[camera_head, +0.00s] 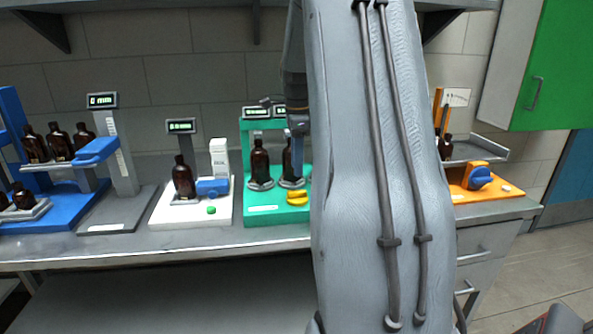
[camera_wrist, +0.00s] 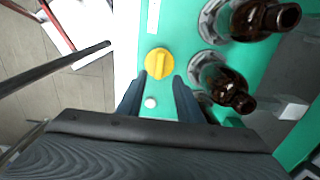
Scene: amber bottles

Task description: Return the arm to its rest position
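My arm (camera_head: 365,170) rises large through the middle of the head view and hides part of the bench behind it. My gripper (camera_wrist: 157,84) is open and empty in the wrist view, pointing down over the green station (camera_wrist: 125,135). A yellow knob (camera_wrist: 159,62) lies just ahead of the fingertips, and a white button (camera_wrist: 151,103) shows between the fingers. Two amber bottles (camera_wrist: 228,86) (camera_wrist: 250,20) stand to the right of the fingers. In the head view one finger (camera_head: 297,145) shows at the arm's left edge, overlapping an amber bottle (camera_head: 287,162).
Left along the bench (camera_head: 130,243) stand a white station with a bottle (camera_head: 183,178) and box (camera_head: 219,158), a grey display stand (camera_head: 122,150), and a blue rack (camera_head: 60,207) with several bottles. An orange station (camera_head: 490,192) is right. A shelf (camera_head: 150,5) and green cabinet (camera_head: 555,65) hang above.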

